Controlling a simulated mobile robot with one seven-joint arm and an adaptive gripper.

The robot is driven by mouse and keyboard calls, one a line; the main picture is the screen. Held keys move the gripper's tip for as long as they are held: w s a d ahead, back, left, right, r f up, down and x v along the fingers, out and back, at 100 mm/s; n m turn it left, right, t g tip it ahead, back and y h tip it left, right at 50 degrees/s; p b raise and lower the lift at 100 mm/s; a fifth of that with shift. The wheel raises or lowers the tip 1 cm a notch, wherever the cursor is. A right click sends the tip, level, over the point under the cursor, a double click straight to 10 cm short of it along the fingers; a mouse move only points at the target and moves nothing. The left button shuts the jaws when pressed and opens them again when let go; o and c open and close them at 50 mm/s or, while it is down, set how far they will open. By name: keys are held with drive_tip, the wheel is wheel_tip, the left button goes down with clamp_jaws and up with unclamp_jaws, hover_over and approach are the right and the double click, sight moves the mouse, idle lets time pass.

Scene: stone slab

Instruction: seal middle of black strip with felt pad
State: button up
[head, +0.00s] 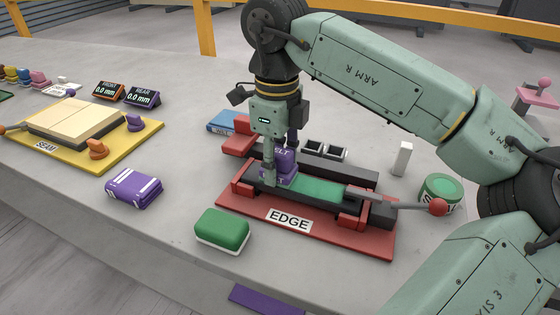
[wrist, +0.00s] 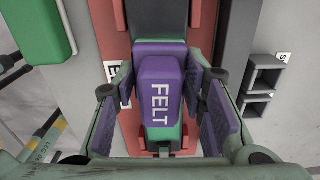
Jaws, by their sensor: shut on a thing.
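My gripper (head: 279,180) is shut on a purple felt pad (head: 286,160) with white FELT lettering. The wrist view also shows the felt pad (wrist: 156,68) between the fingers of my gripper (wrist: 158,95). The pad is low over the left part of the black strip (wrist: 160,15), at the red EDGE stand (head: 376,241). I cannot tell whether it touches the strip. A green surface (head: 318,190) shows along the strip, right of the pad. Red clamps (head: 352,220) stand at the strip's ends. My gripper hides the strip's left part in the head view.
A green-and-white block (head: 222,230) and a purple package (head: 133,187) lie left of the stand. A green tin (head: 440,190) and a rod with a red ball (head: 438,207) are to the right. Small black bins (head: 325,150) stand behind. The yellow SEAM board (head: 75,160) is far left.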

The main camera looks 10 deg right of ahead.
sight(278, 150)
drive_tip(key=shift+r+p, duration=2)
drive_tip(key=shift+r, duration=0.95)
drive_tip(key=shift+r+p, duration=1.15)
drive_tip(key=shift+r, duration=0.4)
drive_tip(key=shift+f, duration=0.1)
